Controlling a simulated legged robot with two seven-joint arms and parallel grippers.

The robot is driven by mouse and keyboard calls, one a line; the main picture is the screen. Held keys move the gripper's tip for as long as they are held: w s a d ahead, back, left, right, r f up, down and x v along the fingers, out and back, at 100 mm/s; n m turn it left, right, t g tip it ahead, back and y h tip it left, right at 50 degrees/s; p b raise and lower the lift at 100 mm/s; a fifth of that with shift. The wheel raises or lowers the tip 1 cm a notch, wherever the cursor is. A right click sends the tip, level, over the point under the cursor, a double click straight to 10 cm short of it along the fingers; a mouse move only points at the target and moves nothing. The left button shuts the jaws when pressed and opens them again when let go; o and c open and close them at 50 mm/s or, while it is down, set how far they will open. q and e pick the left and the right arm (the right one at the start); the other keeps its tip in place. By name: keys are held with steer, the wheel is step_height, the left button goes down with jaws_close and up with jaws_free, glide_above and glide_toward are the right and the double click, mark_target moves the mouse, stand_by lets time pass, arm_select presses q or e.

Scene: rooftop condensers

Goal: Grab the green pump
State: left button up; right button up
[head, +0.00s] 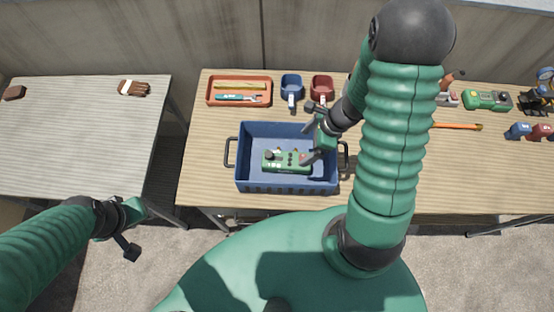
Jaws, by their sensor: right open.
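A green pump-like unit (284,161) with dark and red fittings on top lies inside the blue crate (243,178). My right gripper (309,143) is open and empty, over the right part of the crate. Its two dark fingers are spread, the nearer one close to the unit's right end; I cannot tell if they touch. My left gripper (131,232) hangs over the floor gap between the tables, far from the crate; its jaw opening is unclear. Another green unit (486,100) lies at the right of the table, partly similar in look.
The crate has dark side handles and stands on a wooden table (207,161). Behind it are an orange tray (239,105) with tools, a blue bin (291,87) and a red bin (321,88). The left table (75,145) is mostly clear, with a brown glove (134,88).

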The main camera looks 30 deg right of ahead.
mark_target(288, 159)
steer(key=b+x, duration=0.2)
steer(key=x, duration=0.6)
steer(key=shift+f, duration=0.4)
steer(key=b+x, duration=0.2)
steer(key=x, duration=0.3)
steer(key=shift+w+a+f, duration=0.2)
steer(key=shift+a, duration=0.1)
steer(key=shift+w+f, duration=0.1)
steer(key=c, duration=0.5)
jaws_close()
